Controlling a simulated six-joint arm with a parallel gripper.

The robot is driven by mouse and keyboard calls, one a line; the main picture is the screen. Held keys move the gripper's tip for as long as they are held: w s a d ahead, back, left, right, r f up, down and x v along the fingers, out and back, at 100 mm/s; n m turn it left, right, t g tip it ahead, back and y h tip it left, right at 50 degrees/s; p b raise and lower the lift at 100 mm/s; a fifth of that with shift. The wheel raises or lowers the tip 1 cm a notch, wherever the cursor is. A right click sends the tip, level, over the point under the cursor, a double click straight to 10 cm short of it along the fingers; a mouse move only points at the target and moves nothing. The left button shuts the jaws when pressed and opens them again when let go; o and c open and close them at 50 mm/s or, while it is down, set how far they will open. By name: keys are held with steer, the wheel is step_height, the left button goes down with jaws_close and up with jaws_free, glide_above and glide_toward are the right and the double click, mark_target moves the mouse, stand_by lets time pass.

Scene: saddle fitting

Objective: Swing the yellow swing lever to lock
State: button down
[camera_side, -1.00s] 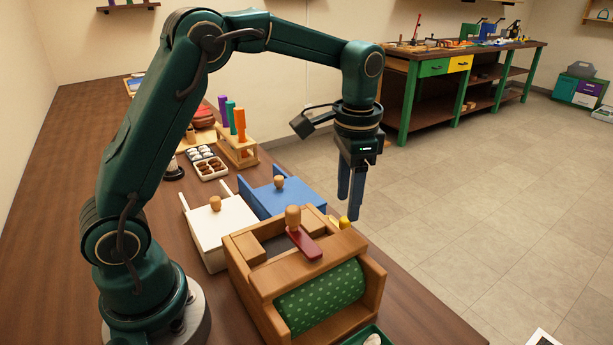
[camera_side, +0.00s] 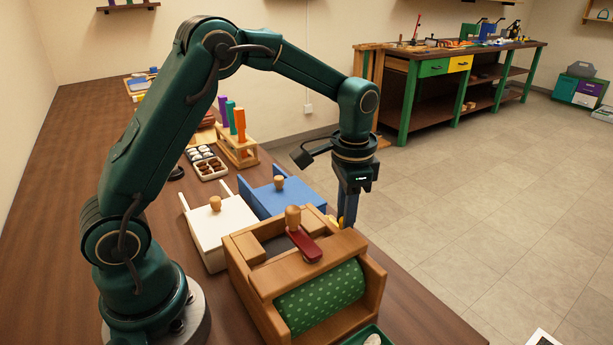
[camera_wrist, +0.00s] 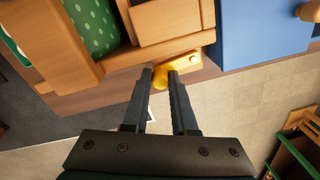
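The yellow swing lever (camera_wrist: 183,70) is on the side of the wooden box (camera_wrist: 140,57), with its rounded yellow end between my fingertips in the wrist view. In the side view only a small part of the lever (camera_side: 340,222) shows, beside my fingers at the box's far right corner. My gripper (camera_wrist: 161,73) points down, its two fingers apart on either side of the lever's rounded end. I see no clear grip on it; contact is too small to tell. My gripper (camera_side: 348,224) hides part of the lever in the side view.
The box holds a green dotted roll (camera_side: 320,297) and carries a dark red lever with a wooden knob (camera_side: 293,217) on top. A blue box (camera_side: 275,197) and a white box (camera_side: 213,236) stand behind and left. Open floor (camera_side: 480,240) lies to the right.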

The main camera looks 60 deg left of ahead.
steer(key=shift+s+m, duration=0.25)
steer(key=shift+m, duration=0.45)
steer(key=c, duration=0.7)
jaws_free()
steer(key=shift+r, duration=0.1)
steer(key=shift+d+r, duration=0.1)
steer(key=shift+r, duration=2.4)
